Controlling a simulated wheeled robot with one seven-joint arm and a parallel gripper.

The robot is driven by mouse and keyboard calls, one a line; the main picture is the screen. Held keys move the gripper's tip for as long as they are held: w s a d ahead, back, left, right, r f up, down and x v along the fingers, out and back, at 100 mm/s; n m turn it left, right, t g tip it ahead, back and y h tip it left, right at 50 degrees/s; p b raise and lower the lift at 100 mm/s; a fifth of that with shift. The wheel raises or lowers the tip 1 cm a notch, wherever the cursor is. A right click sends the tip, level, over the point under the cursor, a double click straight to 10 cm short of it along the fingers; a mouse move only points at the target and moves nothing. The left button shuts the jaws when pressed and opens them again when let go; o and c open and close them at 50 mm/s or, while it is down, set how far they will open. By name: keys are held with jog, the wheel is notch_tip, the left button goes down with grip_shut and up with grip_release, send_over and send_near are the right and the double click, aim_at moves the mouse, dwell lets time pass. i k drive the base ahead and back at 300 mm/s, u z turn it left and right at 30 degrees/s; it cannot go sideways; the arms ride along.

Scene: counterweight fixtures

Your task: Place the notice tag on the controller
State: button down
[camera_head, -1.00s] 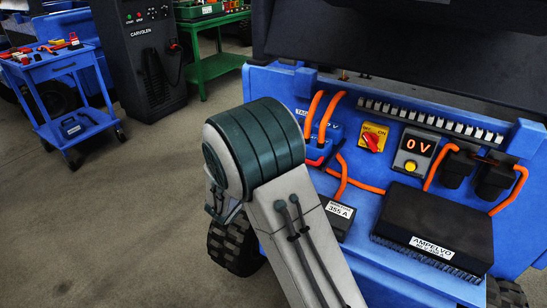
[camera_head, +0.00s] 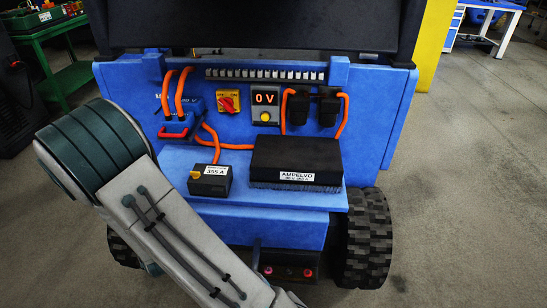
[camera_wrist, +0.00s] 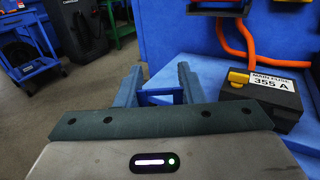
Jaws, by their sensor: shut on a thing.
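The controller appears to be the black finned box labelled AMPELVO (camera_head: 290,152), on the blue ledge of the machine in the head view. Its top is bare. My gripper (camera_wrist: 160,84) shows in the wrist view, its two fingers standing apart with a blue piece (camera_wrist: 161,98) between them. I take this piece to be the notice tag, but no face or lettering shows. The gripper is left of the main fuse box (camera_wrist: 268,101) in that view. The controller is not seen there. In the head view my arm runs down the left side and its gripper is out of sight.
The fuse box (camera_head: 210,181) marked 355 A sits left of the controller. A dark cover overhangs above. Floor is free at right.

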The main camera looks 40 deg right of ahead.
aim_at(297, 156)
jog(key=u, duration=1.4)
jog(key=k, duration=0.85)
jog(key=z, duration=1.3)
jog(key=i, duration=0.5)
jog(key=z, duration=0.05)
